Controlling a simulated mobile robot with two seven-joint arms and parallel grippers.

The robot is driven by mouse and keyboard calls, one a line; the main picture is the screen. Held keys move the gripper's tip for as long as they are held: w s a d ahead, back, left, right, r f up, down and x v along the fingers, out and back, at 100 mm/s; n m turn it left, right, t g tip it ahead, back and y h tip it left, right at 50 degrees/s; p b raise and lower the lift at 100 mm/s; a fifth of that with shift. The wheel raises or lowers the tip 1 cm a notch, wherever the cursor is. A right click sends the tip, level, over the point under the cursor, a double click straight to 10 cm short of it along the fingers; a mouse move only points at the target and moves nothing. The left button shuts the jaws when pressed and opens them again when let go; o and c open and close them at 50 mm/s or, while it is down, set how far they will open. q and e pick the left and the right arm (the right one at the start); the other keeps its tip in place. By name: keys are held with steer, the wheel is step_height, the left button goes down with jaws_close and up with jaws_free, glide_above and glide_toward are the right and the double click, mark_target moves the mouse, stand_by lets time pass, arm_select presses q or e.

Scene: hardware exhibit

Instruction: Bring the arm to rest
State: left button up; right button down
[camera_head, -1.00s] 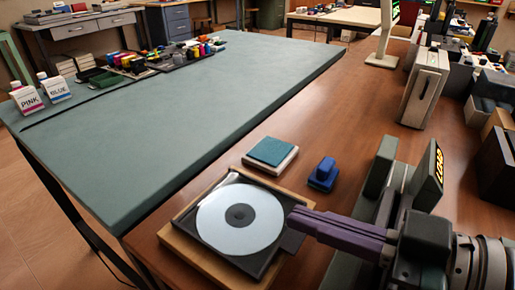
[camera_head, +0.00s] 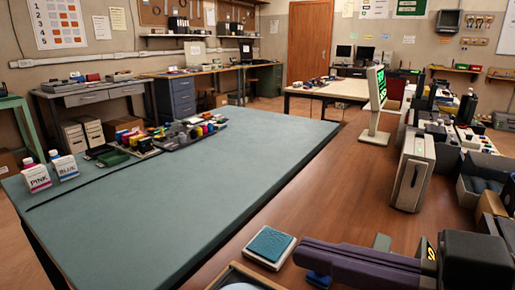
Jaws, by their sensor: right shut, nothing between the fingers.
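My right gripper (camera_head: 318,255) comes in from the lower right of the head view. Its purple fingers are closed together with nothing between them, pointing left above the brown table (camera_head: 345,190). The fingertips are just right of a teal-topped pad (camera_head: 269,246) and in front of a small blue object (camera_head: 317,279), which they mostly hide. The disc tray (camera_head: 236,277) shows only its upper edge at the bottom of the picture. My left gripper is not in view.
A green-grey work table (camera_head: 190,190) fills the left, with PINK (camera_head: 37,180) and BLUE (camera_head: 65,168) bottles and several coloured items. A grey-white box (camera_head: 413,170) and a screen on a stand (camera_head: 377,100) stand on the brown table. Containers crowd the right edge.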

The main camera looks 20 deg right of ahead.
step_height(320, 180, up, 8)
steer(key=p, duration=0.2)
steer(key=s+d+f+m+g+h+p, duration=0.3)
steer(key=d+f+m+g+h+p, duration=0.15)
steer(key=h+p, duration=0.35)
steer(key=s+r+m+g+h+p, duration=0.1)
steer(key=s+r+g+h+p, duration=0.1)
steer(key=s+g+p, duration=0.55)
step_height(320, 180, up, 36)
steer(key=s+t+p, duration=0.1)
steer(key=t+p, duration=0.2)
steer(key=p, duration=3)
steer(key=shift+s+p, duration=0.2)
steer(key=shift+p, duration=0.1)
